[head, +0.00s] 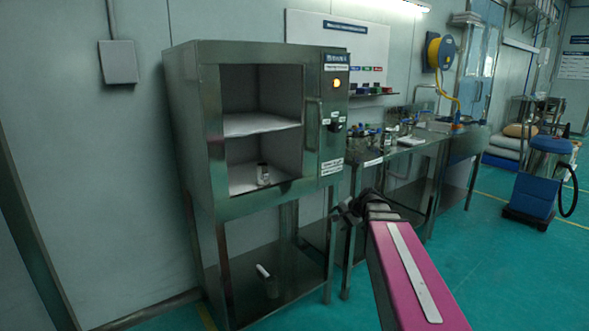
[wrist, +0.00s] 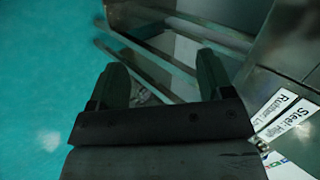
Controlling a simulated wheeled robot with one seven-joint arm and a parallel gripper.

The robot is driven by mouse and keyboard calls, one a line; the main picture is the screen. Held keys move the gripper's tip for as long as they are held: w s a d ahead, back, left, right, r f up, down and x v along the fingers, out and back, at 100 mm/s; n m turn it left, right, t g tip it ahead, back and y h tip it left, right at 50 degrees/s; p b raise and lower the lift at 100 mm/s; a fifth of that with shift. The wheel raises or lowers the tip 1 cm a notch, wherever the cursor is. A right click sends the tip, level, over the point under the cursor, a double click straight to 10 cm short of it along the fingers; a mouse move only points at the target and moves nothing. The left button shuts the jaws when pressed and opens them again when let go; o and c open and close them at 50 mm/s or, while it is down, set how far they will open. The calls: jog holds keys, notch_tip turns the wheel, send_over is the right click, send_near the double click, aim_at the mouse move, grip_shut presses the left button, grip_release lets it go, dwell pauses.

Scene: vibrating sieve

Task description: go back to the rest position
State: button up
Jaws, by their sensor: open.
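My gripper (wrist: 163,88) is open in the wrist view, with its two dark fingers apart and no object held between them. In the head view my pink arm reaches forward from the lower right, and the dark gripper end (head: 348,212) is in front of the cabinet's lower right side. The steel cabinet (head: 187,130) stands on legs at the centre left, with an open two-level compartment. A small jar with a dark cap (head: 263,174) stands upright on its lower level.
A steel bench (head: 400,152) with several small bottles runs right of the cabinet. A low shelf (head: 285,285) under the cabinet holds a clear container with something white (head: 264,271). A blue wheeled machine (head: 533,190) stands far right. Green floor (head: 510,270) at the right is clear.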

jog(key=s+d+f+n+g+h, duration=0.1)
jog(key=s+f+n+g+h, duration=0.5)
jog(key=s+f, duration=1.2)
jog(key=shift+d+n, duration=0.15)
jog(key=shift+n, duration=0.85)
